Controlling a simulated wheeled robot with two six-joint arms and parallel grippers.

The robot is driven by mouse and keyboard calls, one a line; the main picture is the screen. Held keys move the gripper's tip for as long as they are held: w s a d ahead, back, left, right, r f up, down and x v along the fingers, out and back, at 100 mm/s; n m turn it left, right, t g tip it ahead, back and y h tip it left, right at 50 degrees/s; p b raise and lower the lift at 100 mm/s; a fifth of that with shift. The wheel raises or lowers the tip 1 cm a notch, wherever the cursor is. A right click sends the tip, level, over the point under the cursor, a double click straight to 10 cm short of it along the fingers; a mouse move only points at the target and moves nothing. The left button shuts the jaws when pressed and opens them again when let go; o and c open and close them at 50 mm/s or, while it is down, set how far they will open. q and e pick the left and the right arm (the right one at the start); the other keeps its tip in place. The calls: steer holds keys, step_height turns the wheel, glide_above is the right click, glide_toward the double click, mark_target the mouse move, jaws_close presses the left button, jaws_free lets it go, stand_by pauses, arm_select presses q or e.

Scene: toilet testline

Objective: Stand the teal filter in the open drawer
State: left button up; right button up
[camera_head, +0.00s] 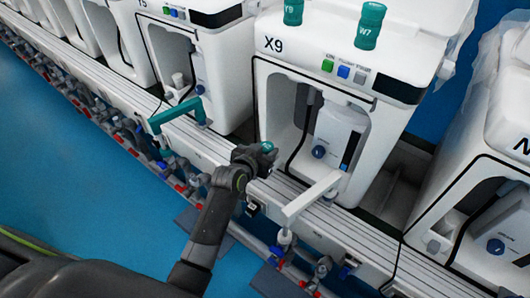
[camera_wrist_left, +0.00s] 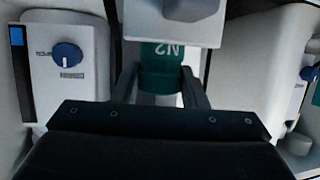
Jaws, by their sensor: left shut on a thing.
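My left gripper (camera_head: 257,158) is shut on a teal filter (camera_head: 267,147) in front of the machine marked X9, near the white rail. In the left wrist view the filter (camera_wrist_left: 161,68) sits between the two fingers (camera_wrist_left: 160,82), its label reading upside down. A white block (camera_wrist_left: 172,22) hides part of it at the top. An open drawer cannot be told for sure. My right gripper is not in view.
Two other teal cylinders stand on top of X9 (camera_head: 272,44), one marked W7 (camera_head: 371,24). More white machines stand on both sides. The ribbed rail (camera_head: 350,232) runs along their front, with several valves and fittings below.

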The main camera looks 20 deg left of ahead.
arm_select(q)
steer(key=shift+f, duration=0.25)
steer(key=o, duration=0.6)
steer(key=shift+f, duration=0.15)
steer(key=shift+c, duration=0.2)
steer(key=o, duration=0.5)
steer(key=shift+c, duration=0.2)
